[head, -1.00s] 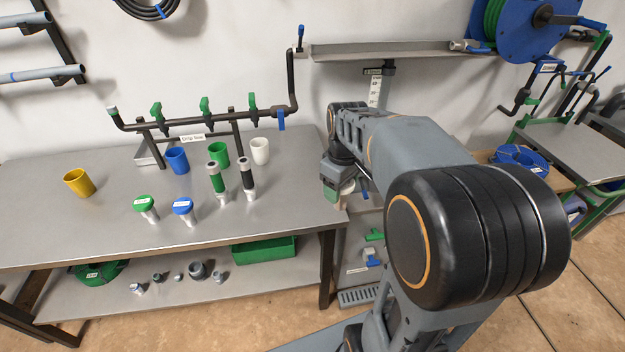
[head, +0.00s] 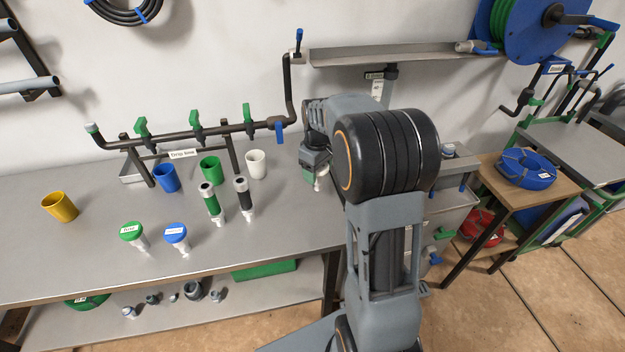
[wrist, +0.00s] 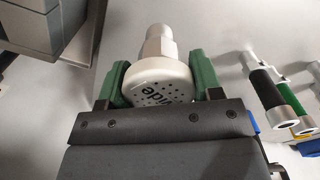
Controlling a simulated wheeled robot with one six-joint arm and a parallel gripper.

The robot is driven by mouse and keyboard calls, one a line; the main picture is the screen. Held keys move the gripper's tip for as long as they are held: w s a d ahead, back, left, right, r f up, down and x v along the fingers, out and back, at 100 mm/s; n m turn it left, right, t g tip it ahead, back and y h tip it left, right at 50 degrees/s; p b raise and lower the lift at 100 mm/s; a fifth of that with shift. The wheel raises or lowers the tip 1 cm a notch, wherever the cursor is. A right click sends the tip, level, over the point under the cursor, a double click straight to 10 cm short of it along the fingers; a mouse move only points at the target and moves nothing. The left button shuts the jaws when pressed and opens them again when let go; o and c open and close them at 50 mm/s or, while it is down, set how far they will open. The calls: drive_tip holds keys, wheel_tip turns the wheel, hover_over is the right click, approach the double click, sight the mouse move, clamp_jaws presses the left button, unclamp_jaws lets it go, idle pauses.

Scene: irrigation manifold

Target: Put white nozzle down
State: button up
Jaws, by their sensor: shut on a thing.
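The white nozzle (wrist: 160,78) has a round perforated face with dark letters and a narrower stem. In the wrist view it sits between the two green fingers of my gripper (wrist: 162,68), which is shut on it. In the head view my gripper (head: 313,178) is over the right end of the grey workbench (head: 285,215), and part of the white nozzle (head: 322,181) shows beside a finger. I cannot tell whether the nozzle touches the bench top.
A pipe manifold (head: 190,137) runs behind. The front right bench top is clear.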

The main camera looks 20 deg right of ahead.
drive_tip(key=w+f, duration=0.2)
drive_tip(key=f, duration=0.1)
drive_tip(key=w+f, duration=0.1)
drive_tip(key=shift+w+d+f, duration=0.25)
drive_tip(key=shift+w+f, duration=0.1)
drive_tip(key=shift+f, duration=1.55)
drive_tip(key=shift+f, duration=0.1)
drive_tip(key=o, duration=1)
